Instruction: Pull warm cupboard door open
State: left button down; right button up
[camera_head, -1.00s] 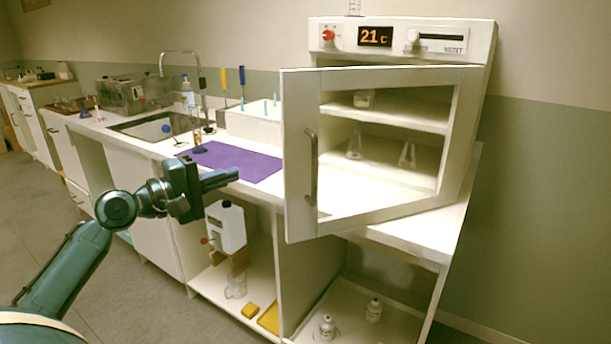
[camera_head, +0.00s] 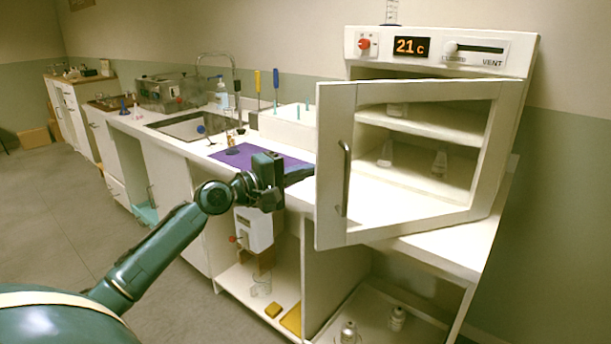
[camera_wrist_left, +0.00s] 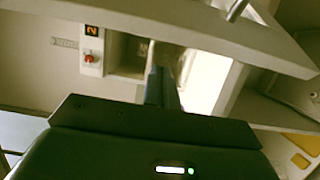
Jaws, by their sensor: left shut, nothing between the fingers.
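The white warm cupboard (camera_head: 440,33) stands on the bench at the right, with an orange 21 C display (camera_head: 411,46). Its framed door (camera_head: 333,190) with a window stands partly open, hinged at the right, its vertical bar handle (camera_head: 345,178) on the outer face near the free left edge. My left gripper (camera_head: 308,172) is shut and empty, fingers pointing right at the door's free edge. In the left wrist view, the fingers (camera_wrist_left: 162,88) point toward the gap between the door frame (camera_wrist_left: 190,25) and the cupboard. I cannot tell whether they touch the door.
Flasks (camera_head: 440,162) stand inside the cupboard. A purple mat (camera_head: 240,155) lies on the bench left of the door, near the sink (camera_head: 196,127). Below are open shelves with a white canister (camera_head: 254,230) and small bottles (camera_head: 397,318). The floor at left is clear.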

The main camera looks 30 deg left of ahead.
pick_arm(q)
jog(key=shift+s+d+p, duration=0.55)
jog(key=shift+s+d, duration=0.65)
pick_arm(e)
jog(key=shift+s+r, duration=0.15)
jog(key=shift+r, duration=0.3)
jog(key=shift+r, duration=0.1)
